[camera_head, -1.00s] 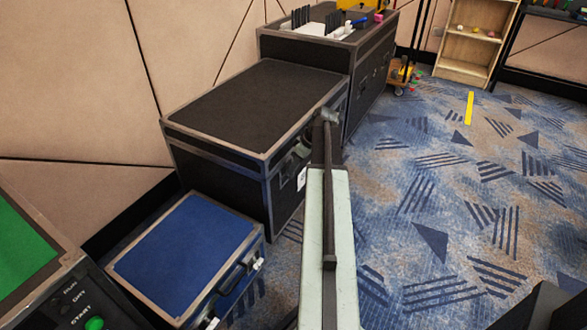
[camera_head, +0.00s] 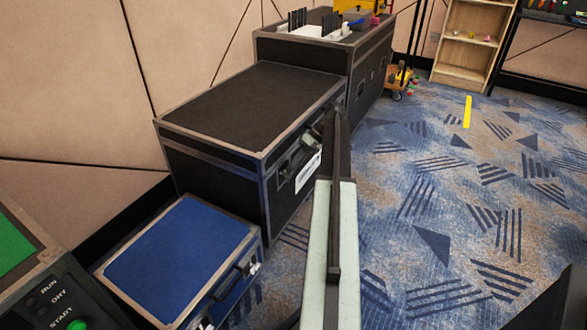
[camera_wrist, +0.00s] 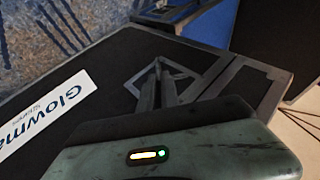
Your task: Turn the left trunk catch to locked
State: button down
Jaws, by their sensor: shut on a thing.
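The black trunk (camera_head: 240,110) with grey metal edges stands left of my arm. Its front face fills much of the wrist view (camera_wrist: 105,80). The left trunk catch (camera_wrist: 140,77) has a grey diamond-shaped plate on that face, near the metal-edged corner. My gripper (camera_wrist: 158,88) is shut on the catch, and its fingers hide most of the knob. The angle of the catch is hard to read. In the head view, my gripper (camera_head: 298,150) is dark against the trunk's front and partly merges with it.
A white label (camera_head: 308,172) is on the trunk's front. A blue case (camera_head: 180,245) stands on the carpet at the near left, beside a panel with a green button (camera_head: 77,325). A taller black case (camera_head: 370,70) stands behind. The carpet (camera_head: 440,200) at right is open.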

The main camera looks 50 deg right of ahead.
jog(key=shift+w, duration=0.1)
jog(key=c, duration=1.6)
grip_release()
jog(key=p+v, duration=0.5)
jog(key=v, duration=0.2)
jog(key=shift+d+r+p, duration=0.25)
jog(key=shift+r+p, duration=0.05)
jog(key=shift+p, duration=0.1)
